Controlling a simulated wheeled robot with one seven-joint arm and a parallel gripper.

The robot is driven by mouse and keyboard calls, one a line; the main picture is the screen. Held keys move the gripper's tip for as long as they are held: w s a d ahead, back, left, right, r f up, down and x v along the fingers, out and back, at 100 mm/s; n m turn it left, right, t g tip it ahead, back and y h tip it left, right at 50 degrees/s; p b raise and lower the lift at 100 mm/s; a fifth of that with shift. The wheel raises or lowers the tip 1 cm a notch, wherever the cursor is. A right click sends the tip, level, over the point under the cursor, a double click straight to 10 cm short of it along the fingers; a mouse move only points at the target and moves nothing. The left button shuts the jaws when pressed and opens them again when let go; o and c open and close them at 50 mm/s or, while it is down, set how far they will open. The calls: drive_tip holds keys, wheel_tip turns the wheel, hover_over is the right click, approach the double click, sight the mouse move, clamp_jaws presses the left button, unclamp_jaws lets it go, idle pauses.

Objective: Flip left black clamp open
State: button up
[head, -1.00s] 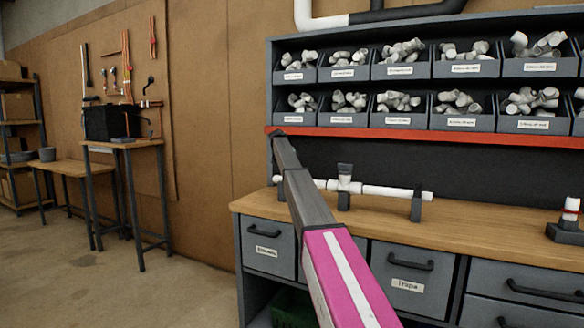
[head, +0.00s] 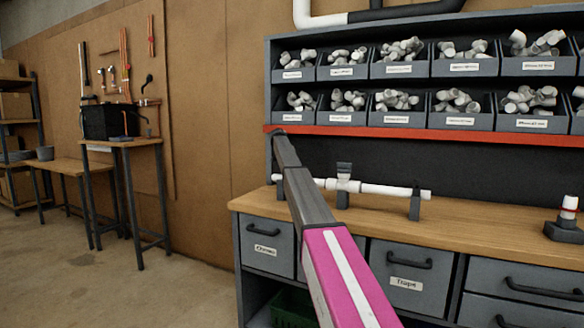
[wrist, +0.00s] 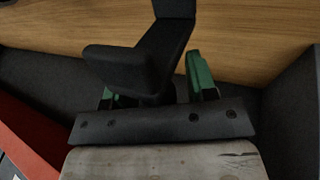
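A white pipe (head: 375,189) with a tee lies along the wooden bench in the head view. A small dark piece (head: 344,168) sits on top of the tee. My arm crosses in front of the pipe's left part, and I cannot make out a left black clamp there. My gripper (wrist: 155,88) shows in the wrist view with green parts on both sides, above the bench wood. A black angular shape covers its middle; I cannot tell whether this is the clamp. Contact and finger opening are unclear.
The bench (head: 480,230) has a shelf of several grey fitting bins (head: 400,118) above it, with a red front edge (head: 470,135). A red-and-white piece on a dark base (head: 565,228) stands at right. Open floor (head: 175,290) lies to the left.

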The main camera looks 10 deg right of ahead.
drive_tip(key=v, duration=1)
drive_tip(key=shift+a+r, duration=0.2)
drive_tip(key=shift+r, duration=0.15)
